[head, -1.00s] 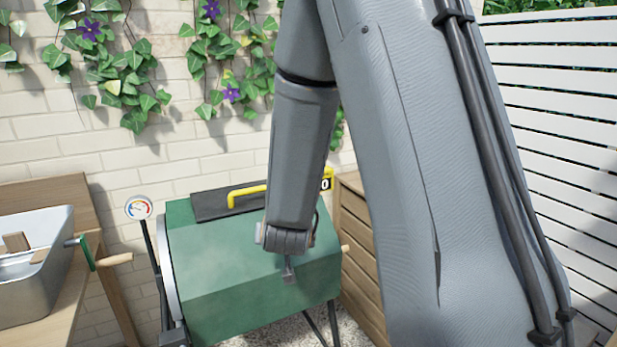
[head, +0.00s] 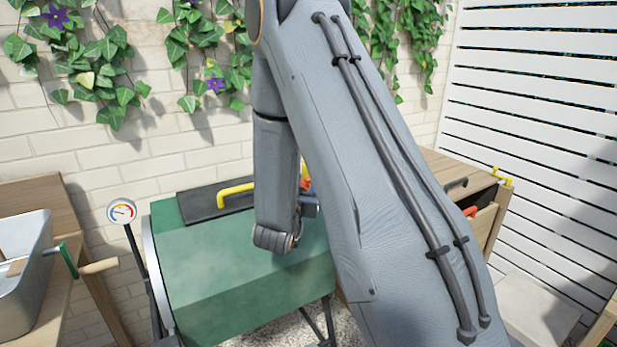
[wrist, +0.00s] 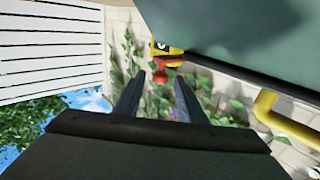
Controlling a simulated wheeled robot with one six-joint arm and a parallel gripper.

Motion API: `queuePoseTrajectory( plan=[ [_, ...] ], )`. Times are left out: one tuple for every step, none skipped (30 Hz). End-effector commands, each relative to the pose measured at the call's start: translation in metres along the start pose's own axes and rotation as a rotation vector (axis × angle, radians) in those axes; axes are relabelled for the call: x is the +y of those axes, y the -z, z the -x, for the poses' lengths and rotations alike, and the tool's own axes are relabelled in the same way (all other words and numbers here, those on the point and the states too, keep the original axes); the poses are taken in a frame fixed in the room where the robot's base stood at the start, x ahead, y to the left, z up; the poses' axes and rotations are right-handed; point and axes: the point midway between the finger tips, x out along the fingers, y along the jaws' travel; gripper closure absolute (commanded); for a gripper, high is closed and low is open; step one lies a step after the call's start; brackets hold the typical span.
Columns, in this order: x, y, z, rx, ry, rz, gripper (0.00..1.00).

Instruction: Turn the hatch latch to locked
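The green drum (head: 230,270) stands before the brick wall, with a dark hatch (head: 200,206) and yellow handle (head: 236,190) on its upper side. The handle shows at the right of the wrist view (wrist: 283,120). The red latch (wrist: 162,76) shows in the wrist view beside a yellow piece (wrist: 160,47) with a dark mark. In the head view a small red part (head: 306,183) shows behind my arm. My gripper (wrist: 159,77) is open, its two fingers apart. The latch appears between or just beyond the fingertips; contact cannot be told. The latch's full position is hidden.
A dial gauge on a post (head: 122,212) stands left of the drum. A metal tub (head: 22,275) with a green crank is on a wooden bench at far left. A wooden cabinet (head: 440,170) with an open drawer is at right, before the white slatted fence (head: 540,130).

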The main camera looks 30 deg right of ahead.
Motion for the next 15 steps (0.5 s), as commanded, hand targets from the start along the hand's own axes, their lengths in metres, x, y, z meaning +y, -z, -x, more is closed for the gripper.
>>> queuePoseTrajectory(
  plan=[
    [0.001, 0.001, -0.007, 0.0, -0.002, -0.001, 0.63],
    [0.001, 0.001, -0.01, -0.001, -0.001, -0.001, 0.63],
    [0.001, 0.001, -0.014, 0.0, -0.002, -0.001, 0.63],
    [0.001, 0.0, -0.017, -0.001, -0.002, -0.001, 0.63],
    [0.002, 0.0, -0.018, -0.001, -0.002, -0.001, 0.63],
    [0.002, 0.0, -0.021, -0.001, -0.002, -0.001, 0.63],
    [0.002, 0.0, -0.022, -0.001, -0.002, -0.001, 0.63],
    [0.001, 0.0, -0.022, -0.001, -0.002, -0.001, 0.63],
    [0.001, 0.0, -0.023, -0.001, -0.001, -0.001, 0.63],
    [0.001, 0.0, -0.023, 0.0, -0.001, -0.001, 0.63],
    [0.001, 0.0, -0.024, -0.001, -0.001, -0.001, 0.63],
    [0.001, 0.0, -0.023, -0.001, -0.001, -0.001, 0.63],
    [0.001, 0.0, -0.023, -0.001, -0.001, -0.001, 0.63],
    [0.001, 0.0, -0.023, -0.001, 0.0, -0.001, 0.63],
    [0.001, 0.0, -0.023, -0.001, 0.0, -0.001, 0.63]
  ],
)
